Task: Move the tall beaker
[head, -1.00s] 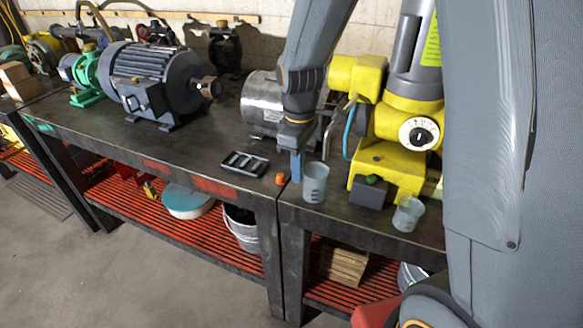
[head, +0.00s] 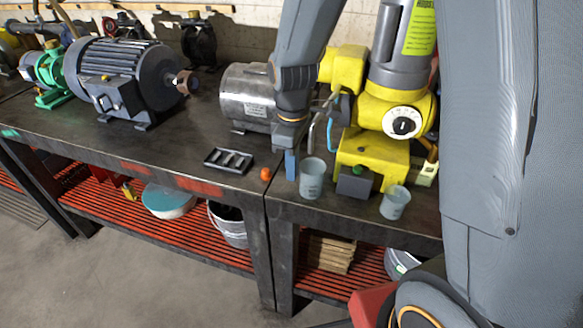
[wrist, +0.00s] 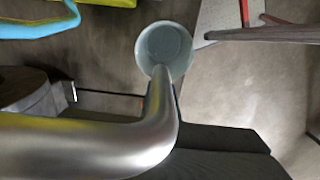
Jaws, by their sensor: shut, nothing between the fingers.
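The tall beaker (head: 312,178), translucent grey-blue with markings, stands upright near the front edge of the workbench. It also shows in the wrist view from above, with its round open mouth (wrist: 164,45) at the top centre and part of it hidden behind a bent metal pipe. My gripper (head: 290,165) points down just left of the beaker, with blue fingertips that look shut and hold nothing. I cannot tell whether it touches the beaker. A shorter beaker (head: 394,202) stands to the right.
A dark box with a green button (head: 355,183) sits between the beakers, before a yellow machine (head: 368,155). An orange knob (head: 265,174) and a black slotted tray (head: 229,160) lie to the left. A silver motor (head: 246,98) and curved pipe (head: 312,128) crowd my gripper.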

